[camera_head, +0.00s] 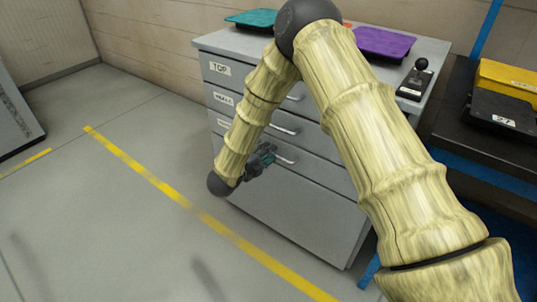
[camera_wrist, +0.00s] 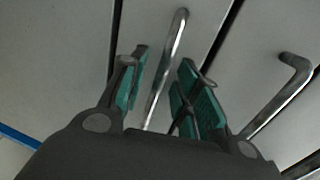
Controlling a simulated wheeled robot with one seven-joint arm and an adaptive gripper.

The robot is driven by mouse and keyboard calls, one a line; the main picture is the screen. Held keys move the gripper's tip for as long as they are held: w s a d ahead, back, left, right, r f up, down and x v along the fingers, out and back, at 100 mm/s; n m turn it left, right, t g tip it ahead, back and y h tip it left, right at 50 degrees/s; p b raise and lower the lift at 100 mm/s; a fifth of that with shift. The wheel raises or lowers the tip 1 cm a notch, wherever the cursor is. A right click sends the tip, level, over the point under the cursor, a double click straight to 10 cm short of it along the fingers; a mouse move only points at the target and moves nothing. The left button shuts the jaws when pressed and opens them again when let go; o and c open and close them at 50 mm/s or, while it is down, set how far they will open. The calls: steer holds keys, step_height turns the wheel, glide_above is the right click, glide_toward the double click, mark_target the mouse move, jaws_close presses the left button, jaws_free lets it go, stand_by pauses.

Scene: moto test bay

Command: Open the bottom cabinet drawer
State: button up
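The grey cabinet (camera_head: 300,200) stands in the middle of the head view, with labelled drawers and metal bar handles on its front. My gripper (camera_head: 262,159) is in front of it, at the lowest visible handle (camera_head: 287,156). In the wrist view my gripper (camera_wrist: 165,72) is open. A metal bar handle (camera_wrist: 177,40) runs between its green-padded fingers; the fingers look apart from it. A second handle (camera_wrist: 285,90) lies to the right of the fingers. The drawers look shut. My arm hides part of the cabinet front.
A teal tray (camera_head: 252,18), a purple tray (camera_head: 384,42) and a black joystick-like device (camera_head: 416,78) are on the cabinet top. A dark table (camera_head: 465,135) with a yellow bin (camera_head: 508,76) stands to the right. The floor left of the cabinet, with a yellow line (camera_head: 140,172), is clear.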

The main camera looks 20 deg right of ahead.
steer(key=shift+w+d+f, duration=0.1)
steer(key=shift+w+d, duration=0.2)
steer(key=shift+d, duration=0.15)
jaws_close()
